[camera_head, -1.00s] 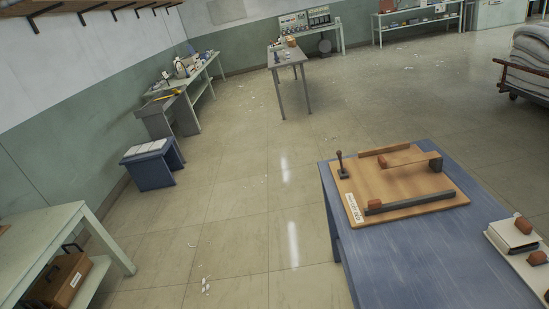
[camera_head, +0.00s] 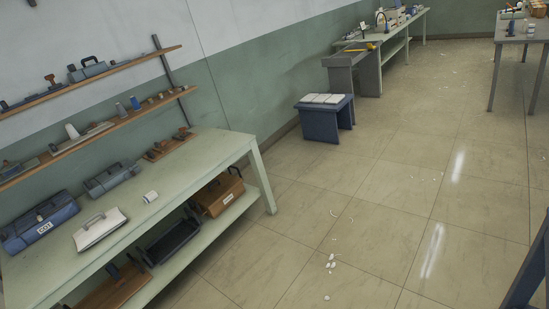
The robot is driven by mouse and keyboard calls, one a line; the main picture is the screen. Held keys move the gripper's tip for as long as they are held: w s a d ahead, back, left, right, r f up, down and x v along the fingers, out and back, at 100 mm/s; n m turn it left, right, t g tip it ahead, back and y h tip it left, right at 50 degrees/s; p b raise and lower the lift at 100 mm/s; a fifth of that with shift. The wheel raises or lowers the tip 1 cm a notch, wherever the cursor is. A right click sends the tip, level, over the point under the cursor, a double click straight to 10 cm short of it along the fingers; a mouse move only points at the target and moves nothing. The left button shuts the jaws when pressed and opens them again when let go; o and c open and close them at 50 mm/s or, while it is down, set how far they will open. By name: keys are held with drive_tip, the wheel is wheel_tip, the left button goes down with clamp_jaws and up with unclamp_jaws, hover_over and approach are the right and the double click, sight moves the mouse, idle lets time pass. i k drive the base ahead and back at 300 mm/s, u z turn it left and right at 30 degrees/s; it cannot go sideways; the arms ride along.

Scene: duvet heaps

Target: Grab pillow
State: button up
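No pillow that I can make out shows in the current view. A small blue stool (camera_head: 325,121) by the wall has flat white pieces (camera_head: 325,99) on top, which look like papers or pads; I cannot tell which. The duvet heap on a cart from the earlier frame is out of view. My gripper is not in view.
A pale green bench (camera_head: 240,143) with cases and a lower shelf stands at the left, under wall shelves (camera_head: 100,130). A grey table (camera_head: 508,39) stands at the upper right, a blue table leg (camera_head: 530,268) at the lower right. Tiled floor (camera_head: 380,200) with scattered white scraps is open between.

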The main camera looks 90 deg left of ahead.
sight(89, 234)
drive_tip(key=u, duration=1.5)
drive_tip(key=i, duration=0.15)
drive_tip(key=u, duration=2.55)
drive_tip(key=i, duration=0.55)
drive_tip(key=z, duration=0.25)
drive_tip(key=k, duration=0.55)
drive_tip(key=u, duration=0.1)
drive_tip(key=i, duration=0.4)
